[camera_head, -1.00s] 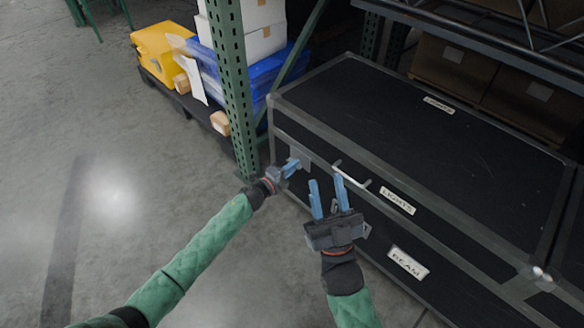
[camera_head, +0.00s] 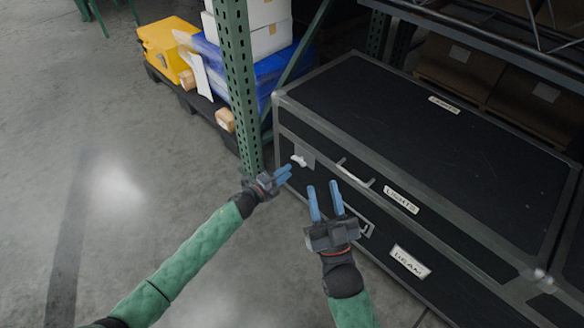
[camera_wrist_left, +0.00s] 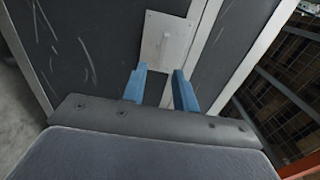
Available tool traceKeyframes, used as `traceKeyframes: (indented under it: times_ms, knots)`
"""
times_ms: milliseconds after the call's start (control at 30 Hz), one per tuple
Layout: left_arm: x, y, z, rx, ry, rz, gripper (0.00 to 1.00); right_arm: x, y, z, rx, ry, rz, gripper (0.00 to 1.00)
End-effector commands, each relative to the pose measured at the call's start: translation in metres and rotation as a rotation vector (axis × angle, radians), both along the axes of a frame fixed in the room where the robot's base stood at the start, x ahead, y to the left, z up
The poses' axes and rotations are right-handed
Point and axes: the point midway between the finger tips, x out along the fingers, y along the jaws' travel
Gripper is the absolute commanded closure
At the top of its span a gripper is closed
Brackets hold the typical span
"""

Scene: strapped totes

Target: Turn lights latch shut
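The black LIGHTS case (camera_head: 320,130), with grey metal edges, fills the right of the head view. Its white label (camera_head: 401,200) is on the front. Its latch (camera_head: 298,160), a pale knob on a grey plate, is near the front's left end. The latch plate (camera_wrist_left: 168,42) also shows ahead of the fingers in the left wrist view; the knob's turn angle is hard to tell. My left gripper (camera_head: 286,174) is open and empty, just short of the latch and apart from it. My right gripper (camera_head: 325,188) is open and empty before the case front, below the pale handle.
A case labelled BEAM (camera_head: 410,261) sits below the LIGHTS case. A green rack post (camera_head: 237,80) stands close left of the latch. Boxes and a yellow tote (camera_head: 167,45) lie beyond it. The floor at left is clear.

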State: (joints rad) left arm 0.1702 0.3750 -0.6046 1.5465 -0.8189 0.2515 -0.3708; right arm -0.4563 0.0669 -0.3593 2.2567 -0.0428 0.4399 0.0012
Motion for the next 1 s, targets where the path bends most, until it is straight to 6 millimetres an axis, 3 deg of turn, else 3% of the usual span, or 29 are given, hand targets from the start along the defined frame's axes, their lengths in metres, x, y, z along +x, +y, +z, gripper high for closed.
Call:
traceKeyframes:
  times_ms: [300, 833, 1000]
  knots:
    - [-0.015, 0.015, 0.0, 0.001, -0.001, -0.001, 0.71, 0.005, 0.002, -0.014, -0.014, 0.051, 0.004, 0.64]
    - [-0.015, 0.015, 0.0, -0.008, 0.008, 0.0, 0.71, 0.005, 0.002, -0.012, -0.012, 0.046, 0.004, 0.64]
    - [-0.017, 0.013, 0.004, -0.1, 0.079, -0.016, 0.71, 0.005, 0.002, -0.012, -0.012, 0.047, 0.004, 0.64]
